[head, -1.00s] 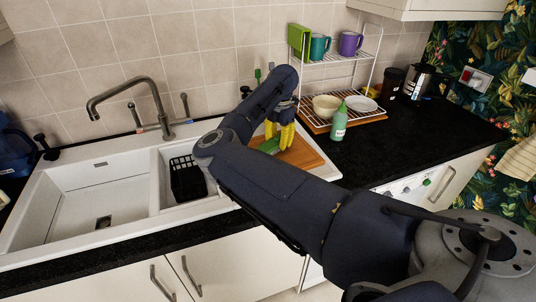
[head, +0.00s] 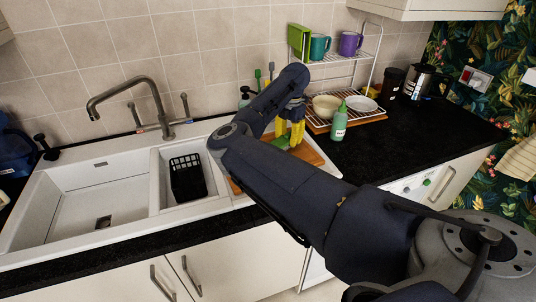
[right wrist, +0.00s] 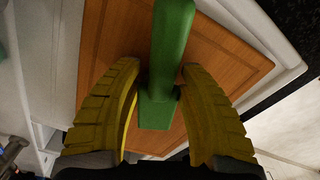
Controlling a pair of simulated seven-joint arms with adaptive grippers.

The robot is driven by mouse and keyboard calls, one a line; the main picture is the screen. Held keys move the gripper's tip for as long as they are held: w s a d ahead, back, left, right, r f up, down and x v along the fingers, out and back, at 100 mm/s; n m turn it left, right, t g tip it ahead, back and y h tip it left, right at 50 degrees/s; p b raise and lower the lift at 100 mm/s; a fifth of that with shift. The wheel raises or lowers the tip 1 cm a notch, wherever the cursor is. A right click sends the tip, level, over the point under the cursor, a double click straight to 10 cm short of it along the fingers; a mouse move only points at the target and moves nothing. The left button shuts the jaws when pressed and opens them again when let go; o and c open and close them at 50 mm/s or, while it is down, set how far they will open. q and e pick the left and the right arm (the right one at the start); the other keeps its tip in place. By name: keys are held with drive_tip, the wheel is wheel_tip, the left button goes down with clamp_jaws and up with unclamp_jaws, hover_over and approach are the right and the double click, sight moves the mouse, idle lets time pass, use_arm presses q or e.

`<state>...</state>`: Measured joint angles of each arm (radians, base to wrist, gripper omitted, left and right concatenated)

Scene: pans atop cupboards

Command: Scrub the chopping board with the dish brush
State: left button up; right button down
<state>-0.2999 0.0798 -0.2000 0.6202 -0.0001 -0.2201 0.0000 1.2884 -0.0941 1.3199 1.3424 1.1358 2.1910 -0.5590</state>
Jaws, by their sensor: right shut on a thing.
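The wooden chopping board (head: 310,154) lies flat at the right side of the sink unit, partly hidden by my right arm. It fills much of the right wrist view (right wrist: 232,62). My right gripper (head: 290,135), with yellow fingers, points down over the board. It is shut on the green dish brush (right wrist: 170,50), which shows between the fingers and low over the board in the head view (head: 281,142). I cannot tell whether the bristles touch the board. My left gripper is not in view.
A black basket (head: 187,180) stands in the small sink basin, left of the board. A green bottle (head: 339,122) and a wire rack with bowl (head: 326,106) and plate (head: 361,103) stand to the right.

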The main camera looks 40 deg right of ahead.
drive_tip(key=shift+r, duration=2.5)
